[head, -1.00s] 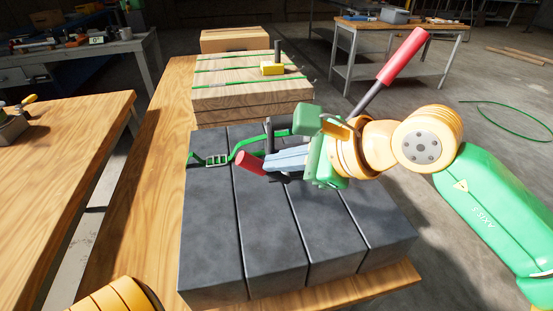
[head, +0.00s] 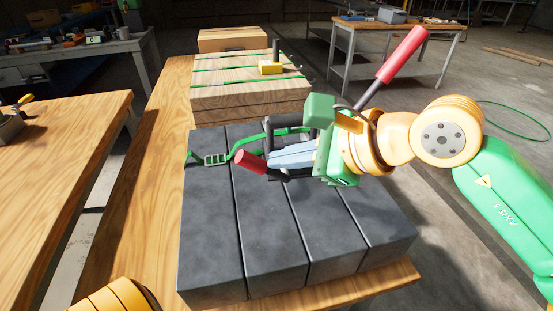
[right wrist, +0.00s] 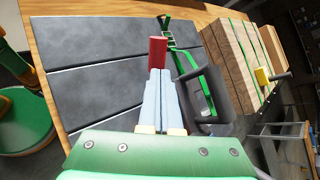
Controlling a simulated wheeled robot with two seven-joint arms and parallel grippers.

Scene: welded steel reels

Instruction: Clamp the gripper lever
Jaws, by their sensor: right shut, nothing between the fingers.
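A short red grip (head: 251,162), part of a dark tool on the grey slabs (head: 210,240), lies just beyond my right fingertips. The red grip also shows in the right wrist view (right wrist: 157,52), straight ahead of the tips. My right gripper (head: 271,160) has its pale blue fingers together, with nothing between them; whether they touch the grip I cannot tell. A longer lever with a red handle (head: 402,55) slants up behind my right wrist, which hides its lower end. A dark loop-shaped frame (right wrist: 207,100) stands beside the fingers. My left gripper is out of view.
A green strap (head: 240,151) with a buckle (head: 215,159) crosses the slabs. Behind stand strapped wooden blocks (head: 230,92) with a yellow-headed mallet (head: 271,68) on top. Another wooden table (head: 60,170) is at the left. The front of the slabs is clear.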

